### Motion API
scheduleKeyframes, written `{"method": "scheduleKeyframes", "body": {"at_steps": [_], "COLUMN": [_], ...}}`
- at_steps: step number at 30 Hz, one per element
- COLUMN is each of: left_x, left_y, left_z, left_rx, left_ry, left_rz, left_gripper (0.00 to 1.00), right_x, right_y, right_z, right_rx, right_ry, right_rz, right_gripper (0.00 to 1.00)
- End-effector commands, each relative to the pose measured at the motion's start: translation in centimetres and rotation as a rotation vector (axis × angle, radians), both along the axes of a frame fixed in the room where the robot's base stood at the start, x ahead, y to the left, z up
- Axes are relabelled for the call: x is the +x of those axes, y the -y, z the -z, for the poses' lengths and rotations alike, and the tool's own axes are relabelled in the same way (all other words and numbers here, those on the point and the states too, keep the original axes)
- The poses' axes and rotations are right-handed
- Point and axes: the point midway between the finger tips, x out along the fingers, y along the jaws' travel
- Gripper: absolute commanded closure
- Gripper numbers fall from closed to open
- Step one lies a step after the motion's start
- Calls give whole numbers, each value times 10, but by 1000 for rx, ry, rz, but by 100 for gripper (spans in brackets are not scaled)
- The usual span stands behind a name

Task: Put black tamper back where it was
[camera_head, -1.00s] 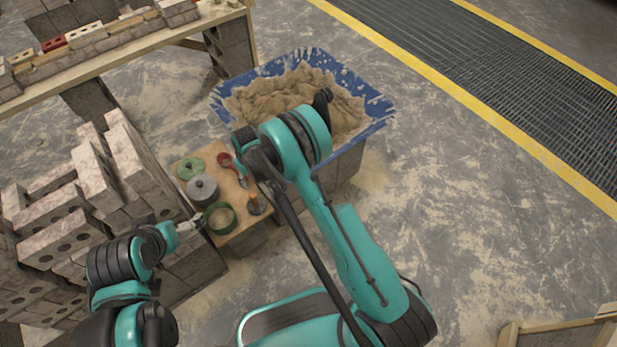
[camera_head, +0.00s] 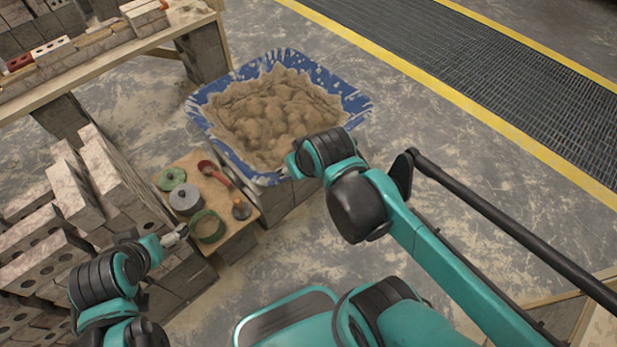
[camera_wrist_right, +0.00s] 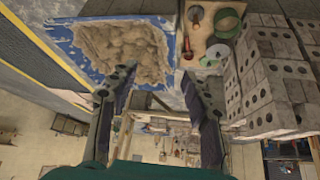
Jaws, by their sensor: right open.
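A small tamper with a dark round base and an orange-brown handle (camera_head: 241,208) stands upright on the wooden board (camera_head: 225,237), near its right edge. It also shows at the top of the right wrist view (camera_wrist_right: 195,15). My right gripper (camera_wrist_right: 160,88) is open, with nothing between its fingers, and is apart from the tamper. In the head view my right arm hides its fingers. My left gripper (camera_head: 175,237) is at the board's left edge, near the green ring (camera_head: 208,227); its finger opening is too small to tell.
A blue tub (camera_head: 355,103) of mortar stands behind right. Stacked bricks (camera_head: 75,195) crowd the left. Open floor (camera_head: 450,175) lies to the right.

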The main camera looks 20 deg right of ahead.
Motion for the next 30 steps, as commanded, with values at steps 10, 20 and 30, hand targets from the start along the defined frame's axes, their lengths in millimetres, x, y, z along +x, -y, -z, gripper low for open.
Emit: {"method": "scheduleKeyframes", "body": {"at_steps": [10,20,30], "left_x": [0,0,0], "left_y": [0,0,0], "left_z": [0,0,0], "left_rx": [0,0,0], "left_ry": [0,0,0], "left_rz": [0,0,0], "left_gripper": [0,0,0], "right_x": [-41,-41,-41], "right_y": [12,12,12], "right_z": [9,9,9], "right_rx": [12,12,12], "right_ry": [59,59,59], "right_rz": [54,53,53], "right_gripper": [52,52,52]}}
